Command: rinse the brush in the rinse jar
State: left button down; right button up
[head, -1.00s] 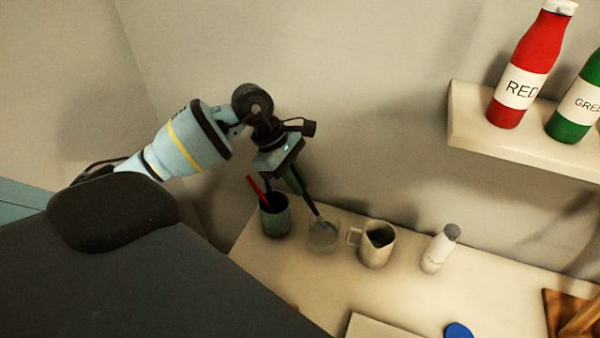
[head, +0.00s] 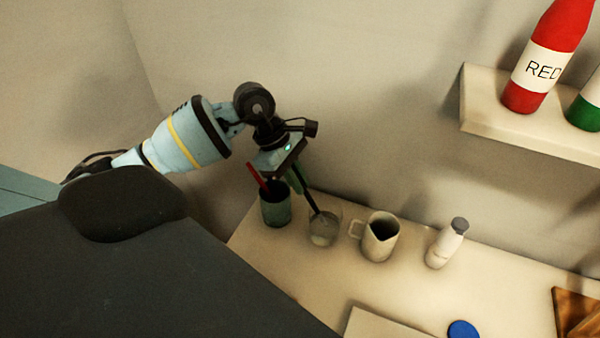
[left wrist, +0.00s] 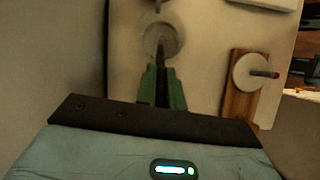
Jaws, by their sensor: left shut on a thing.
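My left gripper (head: 297,179) is shut on a dark brush (head: 311,200) and holds it tilted over the rinse jar. The rinse jar (head: 325,231) is a clear round glass on the table, and the brush's lower end reaches into its mouth. In the left wrist view the brush (left wrist: 162,66) runs from between the green fingers (left wrist: 161,88) into the round jar (left wrist: 176,33). Whether the tip touches the bottom cannot be told. My right gripper is in neither view.
A dark green cup (head: 276,209) with a red-handled tool stands just left of the jar. A white pitcher (head: 381,240) and a white bottle (head: 444,246) stand to the right. A shelf (head: 490,115) with red and green bottles hangs above. A blue disc (head: 463,329) lies at the front.

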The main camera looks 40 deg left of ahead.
pick_arm(q)
jog(key=shift+r, duration=0.1)
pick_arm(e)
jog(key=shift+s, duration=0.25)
pick_arm(q)
jog(key=shift+r, duration=0.5)
jog(key=shift+r+p, duration=0.6)
jog(key=shift+r, duration=0.3)
jog(key=shift+r+p, duration=0.65)
jog(key=shift+r, duration=1.05)
jog(key=shift+r+p, duration=0.3)
jog(key=shift+r, duration=0.55)
jog(key=shift+r+p, duration=0.45)
jog(key=shift+r, duration=0.85)
jog(key=shift+f, duration=0.1)
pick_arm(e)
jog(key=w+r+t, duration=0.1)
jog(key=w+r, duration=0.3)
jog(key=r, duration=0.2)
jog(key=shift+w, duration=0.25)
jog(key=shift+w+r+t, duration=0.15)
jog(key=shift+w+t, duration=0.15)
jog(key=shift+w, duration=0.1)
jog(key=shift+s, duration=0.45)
